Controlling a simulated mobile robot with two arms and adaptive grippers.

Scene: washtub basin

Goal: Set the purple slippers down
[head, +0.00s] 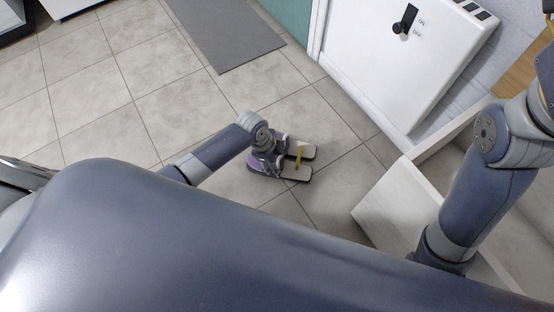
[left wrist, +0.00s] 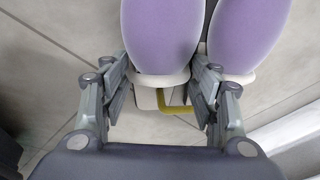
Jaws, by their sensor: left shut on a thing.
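The pair of purple slippers (head: 296,174) is over the tiled floor in the head view, side by side with pale soles pointing right. My left gripper (head: 272,150) is at their purple end and hides part of them. In the left wrist view the purple slippers (left wrist: 163,38) fill the top. My left gripper (left wrist: 165,92) has its fingers on both sides of the pale edge of the left-hand slipper and is shut on it. A yellow strip (left wrist: 178,108) shows between the fingers. I cannot tell whether the soles touch the floor. My right gripper is out of view.
A grey mat (head: 225,35) lies on the floor at the top. A white panel with a switch (head: 385,50) stands at the upper right. A pale open-topped box or basin (head: 390,200) is right of the slippers. Floor left of the slippers is clear.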

